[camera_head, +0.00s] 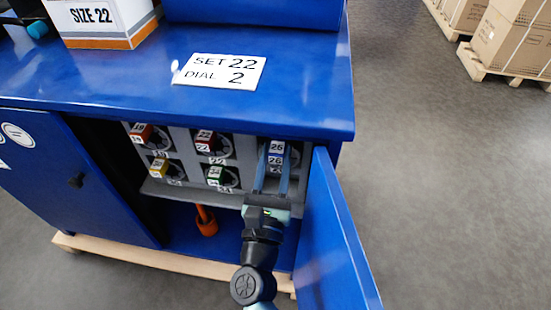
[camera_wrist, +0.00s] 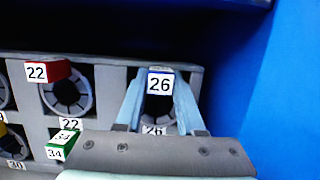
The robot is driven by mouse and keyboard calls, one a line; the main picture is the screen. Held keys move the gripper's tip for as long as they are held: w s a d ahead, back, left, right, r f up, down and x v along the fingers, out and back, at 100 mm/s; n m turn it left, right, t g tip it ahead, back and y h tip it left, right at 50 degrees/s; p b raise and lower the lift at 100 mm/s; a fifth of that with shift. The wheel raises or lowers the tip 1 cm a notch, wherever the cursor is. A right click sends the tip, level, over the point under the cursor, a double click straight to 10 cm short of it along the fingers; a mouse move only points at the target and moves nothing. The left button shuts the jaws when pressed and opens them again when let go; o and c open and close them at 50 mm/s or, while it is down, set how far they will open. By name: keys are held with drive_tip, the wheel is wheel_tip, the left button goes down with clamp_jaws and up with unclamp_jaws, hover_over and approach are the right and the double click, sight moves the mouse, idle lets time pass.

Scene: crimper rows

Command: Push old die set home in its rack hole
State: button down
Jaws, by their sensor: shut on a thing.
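The die set with a blue top and a white 26 label (camera_head: 276,147) is at the right-hand top hole of the grey rack (camera_head: 190,193), inside the open cabinet. In the wrist view, the 26 die set (camera_wrist: 160,82) stands between the two pale blue fingers of my gripper (camera_wrist: 160,95), which is shut on it. The gripper also shows in the head view (camera_head: 276,158), reaching in from the front. The rack's own 26 label (camera_wrist: 154,130) shows just below, partly covered. The fingers hide the hole's sides, so I cannot tell how deep the set sits.
The open blue door (camera_head: 337,235) stands close right of my arm. A sign reading SET 22, DIAL 2 (camera_head: 220,71) lies on the cabinet top. An orange-handled tool (camera_head: 206,222) is below the rack.

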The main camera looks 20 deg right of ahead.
drive_tip(key=shift+w+d+r, duration=0.35)
drive_tip(key=shift+w+r, duration=0.05)
drive_tip(key=shift+w, duration=0.05)
drive_tip(key=c, duration=0.6)
unclamp_jaws()
drive_tip(key=shift+o, duration=0.8)
drive_tip(key=shift+f, duration=0.15)
drive_tip(key=shift+s+a+f, duration=0.1)
drive_tip(key=shift+f, duration=0.4)
drive_tip(key=v, duration=1.2)
drive_tip(key=shift+s+a+r+b, duration=0.25)
drive_tip(key=shift+s+r+b, duration=0.05)
drive_tip(key=shift+s+b, duration=0.05)
drive_tip(key=shift+r, duration=0.1)
